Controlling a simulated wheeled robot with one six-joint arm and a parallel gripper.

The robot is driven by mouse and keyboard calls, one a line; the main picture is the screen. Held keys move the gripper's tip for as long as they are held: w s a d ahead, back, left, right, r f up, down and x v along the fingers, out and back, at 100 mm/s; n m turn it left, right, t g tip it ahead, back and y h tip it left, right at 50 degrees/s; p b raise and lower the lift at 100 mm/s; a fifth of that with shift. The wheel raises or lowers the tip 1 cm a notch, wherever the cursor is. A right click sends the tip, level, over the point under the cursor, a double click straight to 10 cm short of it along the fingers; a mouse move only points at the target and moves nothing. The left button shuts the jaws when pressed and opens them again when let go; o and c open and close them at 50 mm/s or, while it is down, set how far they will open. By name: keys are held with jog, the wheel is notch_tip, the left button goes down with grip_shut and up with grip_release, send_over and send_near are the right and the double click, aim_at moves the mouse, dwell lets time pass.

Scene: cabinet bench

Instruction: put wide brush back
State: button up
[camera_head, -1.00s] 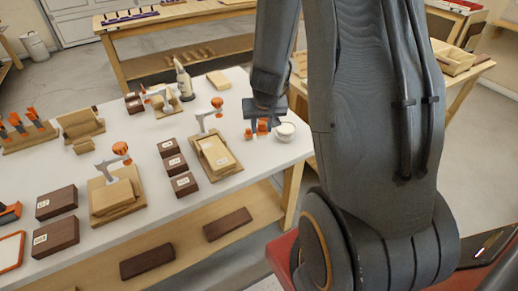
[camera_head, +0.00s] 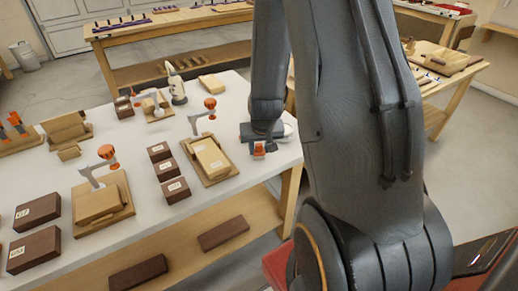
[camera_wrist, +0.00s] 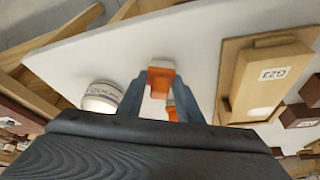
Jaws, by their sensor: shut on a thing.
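My gripper (camera_head: 259,147) is above the right end of the white-topped bench, with its fingers pointing down. In the wrist view, the fingers (camera_wrist: 160,92) are closed on an orange and tan piece (camera_wrist: 161,76), which I take to be the wide brush. Its lower part and bristles cannot be made out. In the head view it is a small orange and pale spot (camera_head: 259,150) under the gripper. A second orange piece (camera_wrist: 171,108) shows by the right finger, partly hidden. A wooden rack (camera_head: 20,144) with several upright orange-handled tools stands at the bench's far left.
A white jar (camera_wrist: 101,97) stands close beside the left finger. A wooden box on a board (camera_head: 211,160) is to the gripper's left, with an orange-knobbed clamp (camera_head: 209,103) behind it.

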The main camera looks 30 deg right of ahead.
jog(key=shift+f, duration=0.2)
jog(key=o, duration=0.9)
jog(key=shift+o, duration=0.2)
